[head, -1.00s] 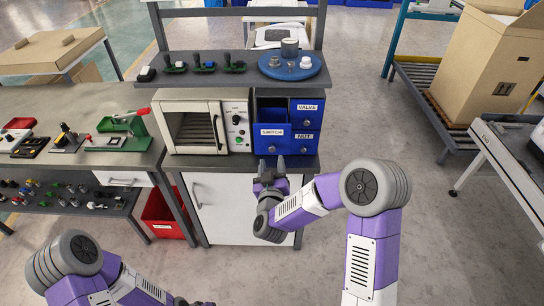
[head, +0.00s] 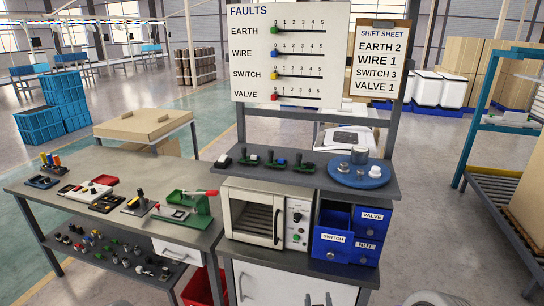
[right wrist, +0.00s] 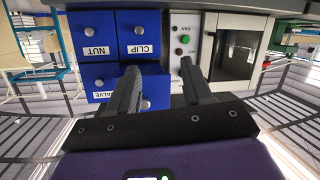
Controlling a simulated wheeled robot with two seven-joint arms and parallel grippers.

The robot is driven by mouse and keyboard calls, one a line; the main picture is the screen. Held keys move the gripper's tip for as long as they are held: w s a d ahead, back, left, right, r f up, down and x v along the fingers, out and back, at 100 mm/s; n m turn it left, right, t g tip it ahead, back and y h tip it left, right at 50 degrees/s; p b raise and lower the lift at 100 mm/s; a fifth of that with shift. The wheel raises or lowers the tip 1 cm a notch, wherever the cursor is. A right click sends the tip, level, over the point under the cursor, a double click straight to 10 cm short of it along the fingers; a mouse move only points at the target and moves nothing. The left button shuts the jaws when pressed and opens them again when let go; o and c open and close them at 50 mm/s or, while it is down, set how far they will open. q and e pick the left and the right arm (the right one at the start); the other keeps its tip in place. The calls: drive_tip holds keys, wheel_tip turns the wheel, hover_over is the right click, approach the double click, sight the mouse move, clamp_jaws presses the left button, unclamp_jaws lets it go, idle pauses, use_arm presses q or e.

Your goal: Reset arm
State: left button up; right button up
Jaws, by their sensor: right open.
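My right gripper (head: 318,299) shows only as fingertips at the bottom edge of the head view, in front of the white cupboard door (head: 285,288). In the right wrist view, which is upside down, my right gripper (right wrist: 158,82) is open with nothing between its fingers. One finger is in front of the blue drawer unit (right wrist: 103,70), the other in front of the oven's control panel (right wrist: 184,62). The SWITCH drawer (head: 332,240) stands pulled out; the VALVE drawer (head: 371,218) and NUT drawer (head: 365,247) look closed. My left gripper is out of view.
A faults board (head: 291,55) with sliders at 0 and a shift sheet (head: 380,60) stand behind the bench. The oven (head: 252,212) is beside the drawers. A blue round tray (head: 359,176) is on the shelf.

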drive_tip(key=s+a+f+g+y, duration=0.1)
drive_tip(key=s+f+g+y, duration=0.15)
drive_tip(key=f, duration=0.35)
drive_tip(key=s+a+f+g+y, duration=0.1)
drive_tip(key=s+a+f+g, duration=0.15)
drive_tip(key=f, duration=0.35)
drive_tip(key=s+a+f+m+g+y, duration=0.1)
drive_tip(key=s+f+g, duration=0.3)
drive_tip(key=s, duration=0.6)
drive_tip(key=s+f+m+g+y, duration=0.2)
drive_tip(key=s+f+g, duration=0.3)
drive_tip(key=s+f, duration=0.3)
drive_tip(key=s, duration=0.2)
drive_tip(key=shift+s+a, duration=0.35)
